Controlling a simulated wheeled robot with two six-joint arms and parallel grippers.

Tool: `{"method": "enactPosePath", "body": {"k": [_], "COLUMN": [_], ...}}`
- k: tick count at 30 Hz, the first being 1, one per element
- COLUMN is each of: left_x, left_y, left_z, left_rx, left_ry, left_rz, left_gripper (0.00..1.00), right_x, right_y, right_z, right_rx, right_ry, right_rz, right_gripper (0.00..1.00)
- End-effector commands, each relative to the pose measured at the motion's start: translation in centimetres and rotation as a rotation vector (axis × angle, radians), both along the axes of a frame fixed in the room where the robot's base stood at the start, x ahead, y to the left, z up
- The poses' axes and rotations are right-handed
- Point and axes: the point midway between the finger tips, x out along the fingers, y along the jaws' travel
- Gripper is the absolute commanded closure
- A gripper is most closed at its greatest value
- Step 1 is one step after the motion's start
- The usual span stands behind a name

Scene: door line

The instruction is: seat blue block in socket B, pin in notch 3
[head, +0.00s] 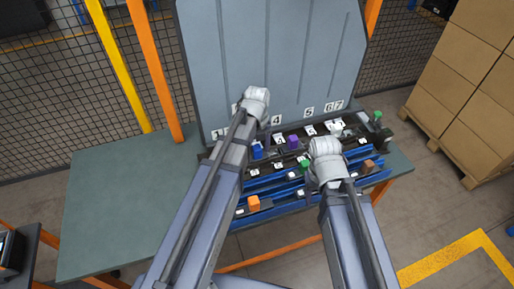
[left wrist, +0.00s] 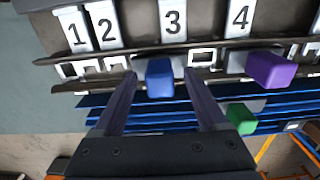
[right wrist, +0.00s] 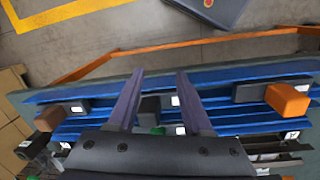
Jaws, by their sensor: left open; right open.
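The blue block (head: 257,152) stands at the row of numbered plates, beside my left forearm. In the left wrist view the blue block (left wrist: 160,78) sits under the plate marked 3 (left wrist: 172,18), between the fingertips of my left gripper (left wrist: 160,88), with gaps on both sides. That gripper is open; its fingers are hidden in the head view. My right gripper (right wrist: 156,82) is open and empty over the blue rails; its wrist (head: 325,160) shows in the head view. I cannot tell which socket is B, and the pin is not discernible.
A purple block (left wrist: 271,70) stands right of the blue one, and a green block (left wrist: 241,117) lower down. An orange block (head: 253,202) and a brown block (head: 368,165) sit on the front rails. The bench (head: 120,200) is clear at left. A tall grey panel (head: 270,50) stands behind.

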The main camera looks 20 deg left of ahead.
Motion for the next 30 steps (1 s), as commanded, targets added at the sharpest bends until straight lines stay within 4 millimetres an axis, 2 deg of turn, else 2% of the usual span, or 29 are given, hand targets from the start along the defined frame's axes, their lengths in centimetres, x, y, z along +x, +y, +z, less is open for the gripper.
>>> {"method": "enactPosePath", "body": {"k": [8, 14, 30], "left_x": [0.0, 0.0, 0.0], "left_y": [0.0, 0.0, 0.0], "left_z": [0.1, 1.2, 7.6], "left_rx": [0.0, 0.0, 0.0], "left_ry": [0.0, 0.0, 0.0], "left_rz": [0.0, 0.0, 0.0], "left_gripper": [0.25, 0.25, 0.25], "right_x": [0.0, 0.0, 0.0], "right_y": [0.0, 0.0, 0.0], "right_z": [0.1, 1.2, 7.6], "right_rx": [0.0, 0.0, 0.0], "right_ry": [0.0, 0.0, 0.0], "right_rz": [0.0, 0.0, 0.001], "right_gripper": [0.5, 0.5, 0.5]}}
